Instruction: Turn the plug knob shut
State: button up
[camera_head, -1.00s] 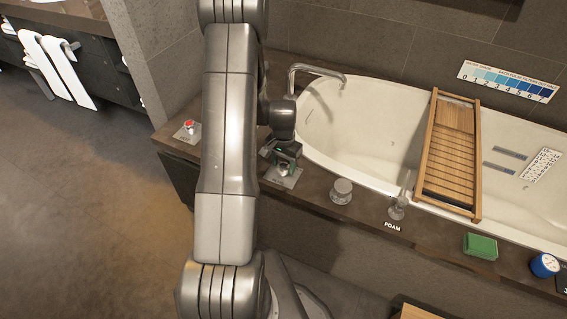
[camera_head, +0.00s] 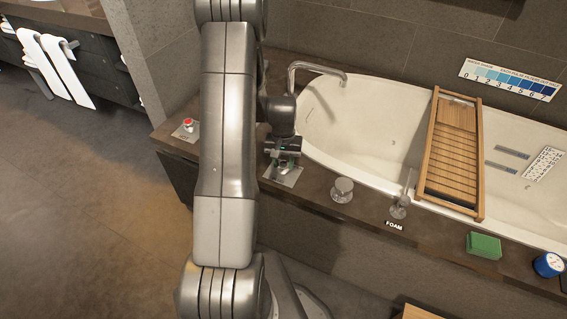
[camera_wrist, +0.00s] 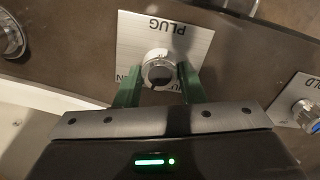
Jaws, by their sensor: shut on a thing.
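The plug knob (camera_wrist: 158,70) is a round metal knob on a bright square plate (camera_wrist: 185,40) marked PLUG, which reads upside down in the wrist view. My gripper (camera_wrist: 158,82) has its two green fingers on either side of the knob, shut on it. Lettering low on the plate is partly hidden by the fingers. In the head view my gripper (camera_head: 283,163) is over the plug plate (camera_head: 284,178) on the dark tub ledge, and mostly hides the knob.
A red-topped knob (camera_head: 188,124) is left of my arm. A metal knob (camera_head: 342,189) and the FOAM lever (camera_head: 400,205) stand to the right. The spout (camera_head: 318,69), tub (camera_head: 350,125) and wooden tray (camera_head: 452,150) lie behind. The cold knob (camera_wrist: 308,115) shows in the wrist view.

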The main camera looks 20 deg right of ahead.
aim_at(283, 164)
jog(key=n+b, duration=0.1)
jog(key=n, duration=0.4)
jog(key=shift+n, duration=0.3)
jog(key=n+b, duration=0.1)
jog(key=n, duration=0.4)
jog(key=shift+n, duration=0.3)
jog(key=o, duration=1)
jog(key=shift+r, duration=0.1)
notch_tip(283, 164, up, 14)
jog(key=shift+f+p, duration=0.15)
jog(key=shift+p, duration=0.85)
notch_tip(283, 164, down, 14)
jog(key=shift+r+b, duration=0.1)
jog(key=shift+b, duration=1)
